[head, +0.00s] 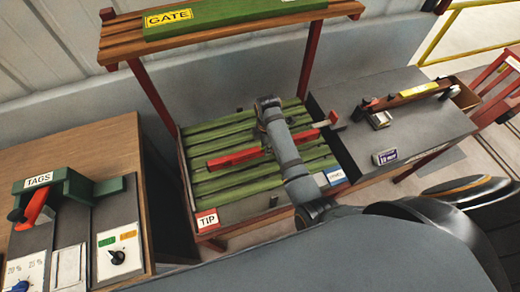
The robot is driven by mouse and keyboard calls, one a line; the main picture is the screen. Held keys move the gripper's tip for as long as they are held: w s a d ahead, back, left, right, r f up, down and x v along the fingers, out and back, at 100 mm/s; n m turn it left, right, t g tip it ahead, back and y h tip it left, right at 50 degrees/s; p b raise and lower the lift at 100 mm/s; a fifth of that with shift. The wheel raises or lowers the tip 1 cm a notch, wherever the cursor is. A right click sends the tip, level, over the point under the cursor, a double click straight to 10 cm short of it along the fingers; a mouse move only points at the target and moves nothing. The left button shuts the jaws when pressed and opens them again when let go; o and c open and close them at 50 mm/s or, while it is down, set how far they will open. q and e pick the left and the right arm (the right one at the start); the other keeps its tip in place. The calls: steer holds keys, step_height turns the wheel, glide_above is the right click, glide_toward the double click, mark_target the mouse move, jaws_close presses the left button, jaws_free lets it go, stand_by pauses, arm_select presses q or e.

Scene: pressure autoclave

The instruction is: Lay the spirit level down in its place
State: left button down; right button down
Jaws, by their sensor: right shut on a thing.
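The spirit level looks to be the long red bar (234,158), which lies slantwise over the green slatted bed (215,185). My right arm crosses in front of its middle. My right gripper (266,140) is at the bar, shut on it; its fingertips are mostly hidden by my wrist. I cannot tell whether the bar touches the slats or hangs just above them. My left gripper is not in view.
A wooden shelf with a green GATE board (225,15) stands over the bed on red posts. A TIP sign (207,220) is at the bed's front left. A TAGS bench (130,155) stands left. A grey bench (430,130) with a small box (385,157) is right.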

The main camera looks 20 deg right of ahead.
mark_target(260, 148)
steer(key=shift+w+a+f, duration=0.25)
steer(key=shift+w+f, duration=0.1)
steer(key=shift+f, duration=0.2)
steer(key=shift+w+a+f, duration=0.25)
steer(key=shift+w+f, duration=0.1)
steer(key=shift+f, duration=0.15)
steer(key=shift+w+a+f, duration=0.15)
steer(key=shift+f, duration=0.15)
steer(key=shift+w+a+f, duration=0.15)
steer(key=shift+f, duration=0.05)
step_height(260, 148, down, 3)
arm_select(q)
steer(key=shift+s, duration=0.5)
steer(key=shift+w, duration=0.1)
arm_select(e)
steer(key=c, duration=1.2)
jaws_free()
steer(key=shift+f, duration=0.15)
